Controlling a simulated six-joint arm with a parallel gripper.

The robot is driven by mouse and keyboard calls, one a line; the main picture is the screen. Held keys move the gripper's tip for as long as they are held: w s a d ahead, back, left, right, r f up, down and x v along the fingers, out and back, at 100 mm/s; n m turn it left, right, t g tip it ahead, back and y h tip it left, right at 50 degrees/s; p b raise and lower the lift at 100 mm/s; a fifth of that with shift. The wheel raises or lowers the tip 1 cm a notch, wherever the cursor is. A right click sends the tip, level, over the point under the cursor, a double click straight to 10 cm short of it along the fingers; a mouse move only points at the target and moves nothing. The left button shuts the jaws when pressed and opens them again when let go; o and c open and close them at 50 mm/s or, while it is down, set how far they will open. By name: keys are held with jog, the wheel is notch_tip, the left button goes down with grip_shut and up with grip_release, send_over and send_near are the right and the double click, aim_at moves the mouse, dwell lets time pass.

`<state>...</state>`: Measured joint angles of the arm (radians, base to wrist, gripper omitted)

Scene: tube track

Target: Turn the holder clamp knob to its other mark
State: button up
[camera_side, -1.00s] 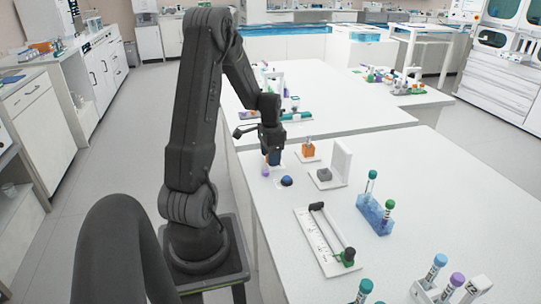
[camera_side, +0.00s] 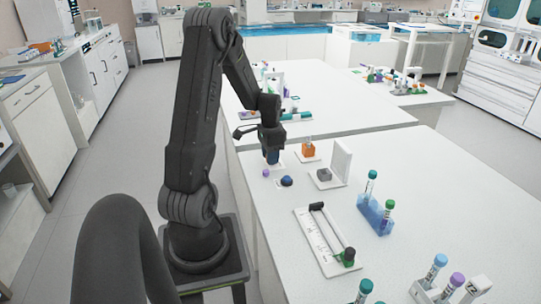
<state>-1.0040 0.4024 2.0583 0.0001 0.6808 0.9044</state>
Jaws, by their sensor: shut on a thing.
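My gripper (camera_side: 272,157) points down over the left edge of the near white bench. It is shut on a small blue piece (camera_side: 273,158), mostly hidden by the fingers; I cannot tell whether this is the clamp knob. A small purple piece (camera_side: 266,173) stands just below and left of it in the picture, apart from the fingers. A dark blue round knob (camera_side: 286,181) sits on a white plate to the lower right. A white track (camera_side: 318,237) with a black bar has a dark and green knob (camera_side: 347,256) at its near end. No knob marks are readable.
An orange block (camera_side: 308,150) stands right of my gripper. A grey block (camera_side: 324,174) sits by an upright white panel (camera_side: 341,160). A blue rack (camera_side: 375,214) holds capped tubes, and more tubes stand at the front right.

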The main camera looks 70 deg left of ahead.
jog(key=shift+n, duration=0.3)
jog(key=n, duration=0.6)
jog(key=shift+n, duration=0.3)
jog(key=n, duration=0.6)
jog(key=shift+r+n, duration=0.1)
jog(key=shift+n, duration=0.3)
jog(key=o, duration=0.9)
notch_tip(320, 180, up, 14)
jog(key=shift+f, duration=0.1)
dwell(0.4)
